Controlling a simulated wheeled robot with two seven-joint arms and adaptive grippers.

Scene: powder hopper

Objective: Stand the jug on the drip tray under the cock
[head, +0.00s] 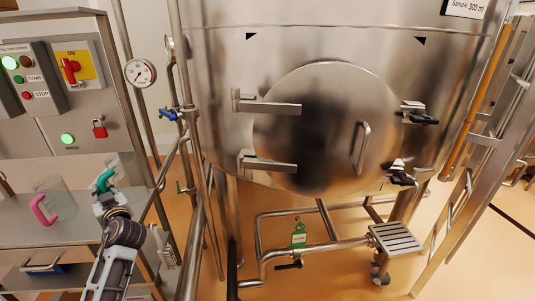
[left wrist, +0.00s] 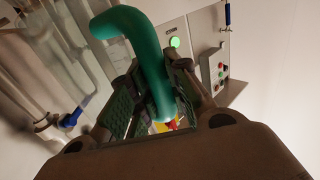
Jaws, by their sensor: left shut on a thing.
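My left gripper (head: 108,195) is shut on the green handle of a clear jug (head: 122,168), near the right end of the steel counter. I cannot tell whether the jug touches the counter. The green handle (left wrist: 150,60) runs between the fingers in the left wrist view; the clear body is hard to make out there. A slatted metal plate (head: 397,238), which looks like the drip tray, is at lower right, well apart from the jug. A black lever (head: 288,265) sits on the low pipe by a green tag (head: 299,236); I cannot tell whether it is the cock.
A second clear jug with a pink handle (head: 41,210) stands on the counter (head: 20,232), left of my gripper. Vertical pipes (head: 204,215) stand between the counter and the slatted plate. The large steel vessel (head: 220,70) hangs above. Open floor (head: 340,280) lies in front.

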